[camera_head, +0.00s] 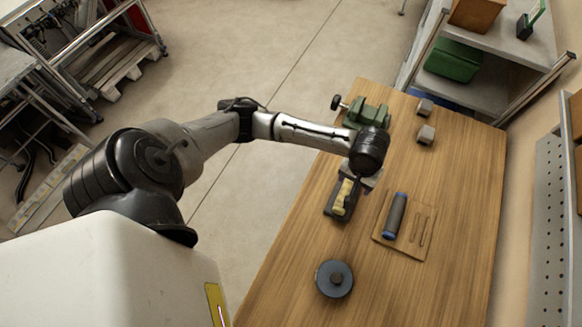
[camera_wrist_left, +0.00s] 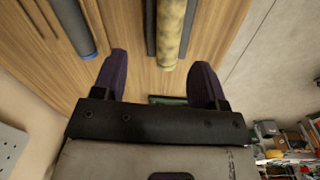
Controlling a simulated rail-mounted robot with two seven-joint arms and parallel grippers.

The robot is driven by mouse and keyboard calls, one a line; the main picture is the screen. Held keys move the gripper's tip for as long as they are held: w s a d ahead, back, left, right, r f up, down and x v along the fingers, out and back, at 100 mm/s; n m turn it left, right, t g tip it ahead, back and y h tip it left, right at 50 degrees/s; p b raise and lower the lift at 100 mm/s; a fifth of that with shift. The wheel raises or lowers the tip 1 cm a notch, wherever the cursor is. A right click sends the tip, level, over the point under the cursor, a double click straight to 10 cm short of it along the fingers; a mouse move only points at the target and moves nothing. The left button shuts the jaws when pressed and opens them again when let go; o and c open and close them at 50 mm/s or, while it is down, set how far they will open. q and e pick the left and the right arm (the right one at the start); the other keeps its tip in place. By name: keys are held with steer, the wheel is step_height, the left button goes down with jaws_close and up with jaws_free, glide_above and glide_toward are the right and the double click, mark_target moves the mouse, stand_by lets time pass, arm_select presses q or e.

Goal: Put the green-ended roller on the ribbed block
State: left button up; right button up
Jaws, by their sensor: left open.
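My left gripper (camera_head: 358,176) is above the table, over the far end of a yellow roller (camera_head: 343,196) lying on or in a dark block (camera_head: 331,211). In the left wrist view my left gripper (camera_wrist_left: 162,68) is open and empty. The mottled yellow roller (camera_wrist_left: 174,30) shows beyond its fingers, over the dark block (camera_wrist_left: 151,28). I cannot make out a green end or ribs on the block. A dark grey roller with blue ends (camera_head: 396,215) lies on a thin wooden board (camera_head: 420,249); it also shows in the left wrist view (camera_wrist_left: 73,25).
A green vise-like device (camera_head: 367,114) and two small grey blocks (camera_head: 425,108) (camera_head: 426,135) sit towards the far end of the table (camera_head: 455,205). A round dark reel (camera_head: 334,279) lies near the front. The table's right side is clear.

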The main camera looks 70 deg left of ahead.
arm_select(q)
steer(key=s+d+f+m+t+h, duration=0.2)
steer(key=s+d+f+m, duration=0.35)
steer(key=s+d, duration=0.35)
steer(key=s+a+m+y, duration=0.1)
steer(key=s+a, duration=0.1)
steer(key=s, duration=0.4)
steer(key=s+a+m+t+y, duration=0.1)
steer(key=s+a+m, duration=0.1)
steer(key=s, duration=0.4)
steer(key=shift+s+a, duration=0.25)
steer(key=shift+a, duration=0.5)
